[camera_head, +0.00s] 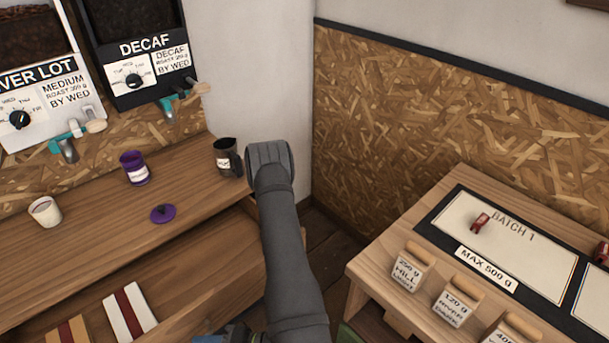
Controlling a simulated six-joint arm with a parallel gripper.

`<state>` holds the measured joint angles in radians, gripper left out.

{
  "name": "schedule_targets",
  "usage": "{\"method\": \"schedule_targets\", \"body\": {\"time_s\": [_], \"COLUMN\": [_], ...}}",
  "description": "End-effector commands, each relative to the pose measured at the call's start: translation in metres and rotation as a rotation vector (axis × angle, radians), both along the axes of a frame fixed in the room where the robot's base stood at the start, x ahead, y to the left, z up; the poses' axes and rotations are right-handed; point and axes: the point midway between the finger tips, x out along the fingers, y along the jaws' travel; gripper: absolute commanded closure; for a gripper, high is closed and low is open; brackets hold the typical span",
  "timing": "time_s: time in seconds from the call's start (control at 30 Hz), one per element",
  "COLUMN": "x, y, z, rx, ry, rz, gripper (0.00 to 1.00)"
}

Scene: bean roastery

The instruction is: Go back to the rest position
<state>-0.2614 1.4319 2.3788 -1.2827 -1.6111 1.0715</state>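My arm (290,250) rises from the bottom edge to a rounded dark grey joint (270,163) near the middle of the head view. My gripper cannot be made out, so I cannot tell whether it holds anything. The joint overlaps the right end of the wooden counter (95,240) in the picture. A dark pitcher (225,156) stands upright just left of the joint. Farther left are an open purple canister (134,168) with a white label, its likely purple lid (162,213) lying flat, and a white cup (45,211).
Two dispensers, medium (55,85) and decaf (140,55), hang on the left wall. At right, a wooden bench (385,262) carries a BATCH 1 panel (510,257), a small red item (480,222) and several labelled bags (411,268). Floor shows between counter and bench.

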Motion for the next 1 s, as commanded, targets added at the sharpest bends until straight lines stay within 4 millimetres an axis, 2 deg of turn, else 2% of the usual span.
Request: {"method": "schedule_targets", "body": {"time_s": [0.2,0.53,1.0], "x": [0.0,0.0,-0.001], "y": [0.001,0.001,0.001], "z": [0.025,0.056,0.004], "rx": [0.0,-0.001,-0.001], "ry": [-0.004,-0.003,0.002], "rz": [0.002,0.002,0.002], "gripper": [0.68,0.68,0.68]}}
